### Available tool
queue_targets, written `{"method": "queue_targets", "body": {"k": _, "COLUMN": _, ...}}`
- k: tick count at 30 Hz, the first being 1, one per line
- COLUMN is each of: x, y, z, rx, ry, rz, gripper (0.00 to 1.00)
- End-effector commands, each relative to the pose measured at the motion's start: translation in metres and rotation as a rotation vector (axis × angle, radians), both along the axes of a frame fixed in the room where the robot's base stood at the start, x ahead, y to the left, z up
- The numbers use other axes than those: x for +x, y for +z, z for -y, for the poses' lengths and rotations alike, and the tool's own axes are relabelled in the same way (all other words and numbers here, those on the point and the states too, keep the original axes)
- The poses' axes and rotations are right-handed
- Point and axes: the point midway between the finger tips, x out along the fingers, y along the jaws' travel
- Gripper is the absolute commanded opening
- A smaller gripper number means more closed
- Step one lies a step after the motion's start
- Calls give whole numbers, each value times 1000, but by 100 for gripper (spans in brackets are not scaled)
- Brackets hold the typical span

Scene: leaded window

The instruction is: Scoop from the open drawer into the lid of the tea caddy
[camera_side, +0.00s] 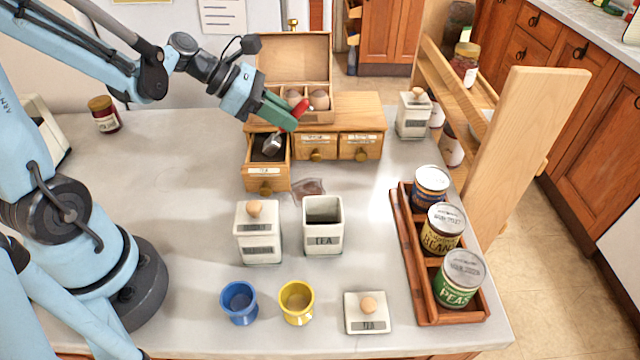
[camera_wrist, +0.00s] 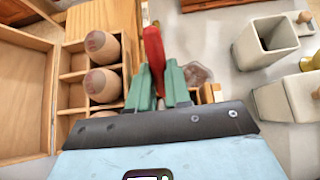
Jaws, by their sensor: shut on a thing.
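My gripper (camera_side: 272,115) is shut on the red handle of a scoop (camera_side: 301,107), just above the open drawer. The scoop's metal bowl (camera_side: 272,144) hangs tilted over or in the drawer's dark contents; I cannot tell whether it touches them. The open drawer (camera_side: 266,172) is the left one of a small wooden cabinet. In the wrist view the red handle (camera_wrist: 153,50) shows between the green fingers, and the bowl is hidden. The tea caddy (camera_side: 323,226) stands open in front. Its lid (camera_side: 367,312), with a round wooden knob, lies on the counter at the front.
An open wooden box (camera_side: 293,55) with egg-shaped things stands on the cabinet. A lidded canister (camera_side: 258,234) is left of the caddy. Blue (camera_side: 239,302) and yellow (camera_side: 297,302) cups stand in front. A wooden tray (camera_side: 404,240) of tins is right. A clear packet (camera_side: 310,187) lies near the drawer.

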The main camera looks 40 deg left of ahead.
Motion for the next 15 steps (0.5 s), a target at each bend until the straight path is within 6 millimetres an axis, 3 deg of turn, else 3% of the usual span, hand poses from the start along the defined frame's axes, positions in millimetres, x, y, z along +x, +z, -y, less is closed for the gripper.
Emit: {"method": "queue_targets", "body": {"k": 15, "x": 0, "y": -24, "z": 0, "rx": 1, "ry": 0, "rz": -1, "gripper": 0}}
